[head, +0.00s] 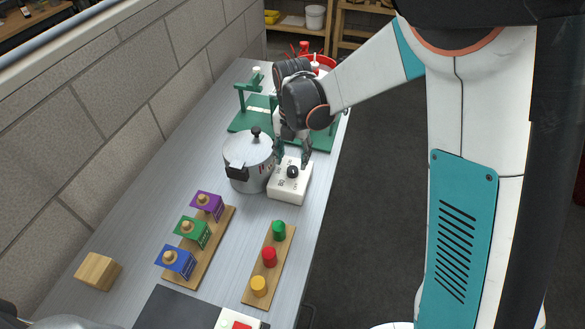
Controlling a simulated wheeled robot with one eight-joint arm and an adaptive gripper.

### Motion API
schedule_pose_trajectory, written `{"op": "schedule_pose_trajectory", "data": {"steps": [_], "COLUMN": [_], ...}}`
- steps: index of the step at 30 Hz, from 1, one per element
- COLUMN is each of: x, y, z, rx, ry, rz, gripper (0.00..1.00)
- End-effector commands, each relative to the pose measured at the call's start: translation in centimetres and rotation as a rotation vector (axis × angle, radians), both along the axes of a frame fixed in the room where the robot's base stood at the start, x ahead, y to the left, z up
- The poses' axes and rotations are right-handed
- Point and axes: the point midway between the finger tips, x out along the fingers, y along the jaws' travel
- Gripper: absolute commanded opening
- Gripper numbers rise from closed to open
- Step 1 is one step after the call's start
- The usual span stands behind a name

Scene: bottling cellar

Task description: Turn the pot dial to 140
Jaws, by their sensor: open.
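The pot (248,163) is a silver lidded pot with a black knob and a black side handle, standing on the bench. Beside it on the right sits a white control box (288,190) with a black round dial (292,171) on its top. Dark markings show around the dial, but they are too small to read, so the dial's setting cannot be told. My gripper (292,157) points down just above and behind the dial, with its fingers apart. Whether a finger touches the dial cannot be told.
Green stands (247,117) are behind the pot. In front are a wooden board with purple, green and blue blocks (192,234) and another with green, red and yellow pegs (269,257). A wooden block (98,271) lies at front left. A brick wall (110,90) borders the bench's left.

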Motion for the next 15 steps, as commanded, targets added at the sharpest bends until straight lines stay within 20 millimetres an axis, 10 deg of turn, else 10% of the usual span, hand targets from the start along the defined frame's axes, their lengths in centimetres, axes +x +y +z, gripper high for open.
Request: {"op": "schedule_pose_trajectory", "data": {"steps": [15], "x": [0.0], "y": [0.0], "z": [-4.9], "rx": [0.0], "ry": [0.0], "rz": [-0.001], "gripper": [0.49]}}
